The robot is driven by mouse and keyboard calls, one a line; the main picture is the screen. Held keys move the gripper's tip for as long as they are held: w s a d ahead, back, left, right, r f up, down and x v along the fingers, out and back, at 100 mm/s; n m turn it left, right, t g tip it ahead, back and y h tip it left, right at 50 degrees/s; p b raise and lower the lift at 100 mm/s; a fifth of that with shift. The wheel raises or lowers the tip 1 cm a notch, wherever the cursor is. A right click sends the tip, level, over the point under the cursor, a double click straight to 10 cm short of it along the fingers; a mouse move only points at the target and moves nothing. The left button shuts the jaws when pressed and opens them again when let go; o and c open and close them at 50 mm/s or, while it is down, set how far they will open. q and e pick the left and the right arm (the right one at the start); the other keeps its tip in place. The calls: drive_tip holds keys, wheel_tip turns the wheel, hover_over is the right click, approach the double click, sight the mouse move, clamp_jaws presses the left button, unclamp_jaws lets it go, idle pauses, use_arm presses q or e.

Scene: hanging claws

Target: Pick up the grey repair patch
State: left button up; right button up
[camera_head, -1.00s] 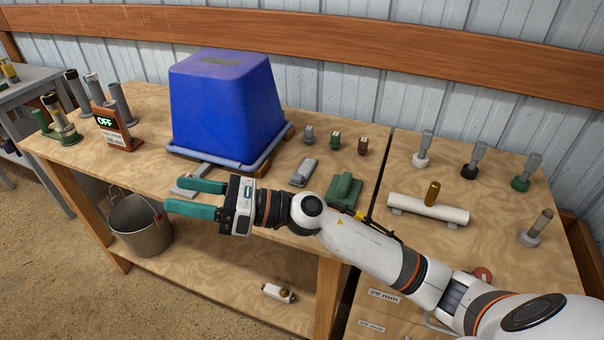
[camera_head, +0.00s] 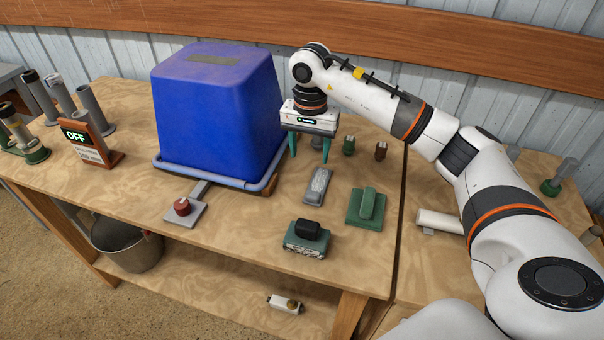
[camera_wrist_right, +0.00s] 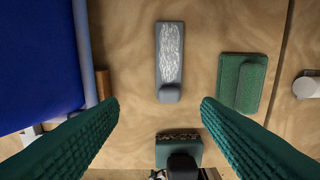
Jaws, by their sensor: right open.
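The small upright grey block that I take for the grey repair patch (camera_head: 317,143) stands at the back of the bench, left of a green block (camera_head: 348,145) and a brown block (camera_head: 381,150). It is partly hidden by my right gripper (camera_head: 309,154), which is open, empty and pointing down in front of it. In the right wrist view, the open fingers (camera_wrist_right: 157,102) frame bare wood below a grey plate with a scuffed white face (camera_wrist_right: 170,55); the small grey block does not show there. My left gripper is out of view.
A blue tub (camera_head: 215,120) stands upside down close left of the gripper. The grey scuffed plate (camera_head: 317,184), a green block with a grip (camera_head: 366,206) and a teal block with a black knob (camera_head: 307,241) lie in front. A red-knobbed plate (camera_head: 184,208) lies near the tub.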

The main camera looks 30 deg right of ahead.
sight(313, 192)
drive_tip(key=s+f, duration=0.1)
drive_tip(key=s+f+p, duration=0.1)
drive_tip(key=s+f, duration=0.1)
drive_tip(key=shift+a, duration=0.2)
drive_tip(key=f, duration=0.1)
drive_tip(key=w+f+p, duration=0.1)
drive_tip(key=f, duration=0.1)
drive_tip(key=shift+d, duration=0.15)
drive_tip(key=shift+f+p, duration=0.3)
drive_tip(key=f, duration=0.1)
drive_tip(key=f+p, duration=0.1)
drive_tip(key=f, duration=0.1)
drive_tip(key=shift+s+f+p, duration=0.15)
drive_tip(key=shift+s+p, duration=0.15)
drive_tip(key=shift+s, duration=0.1)
drive_tip(key=shift+f, duration=0.3)
drive_tip(key=shift+w+f, duration=0.2)
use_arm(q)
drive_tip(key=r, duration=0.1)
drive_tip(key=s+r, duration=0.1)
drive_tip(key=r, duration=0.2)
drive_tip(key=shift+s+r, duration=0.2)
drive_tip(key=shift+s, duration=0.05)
use_arm(e)
drive_tip(key=shift+r, duration=0.1)
drive_tip(key=c, duration=1.2)
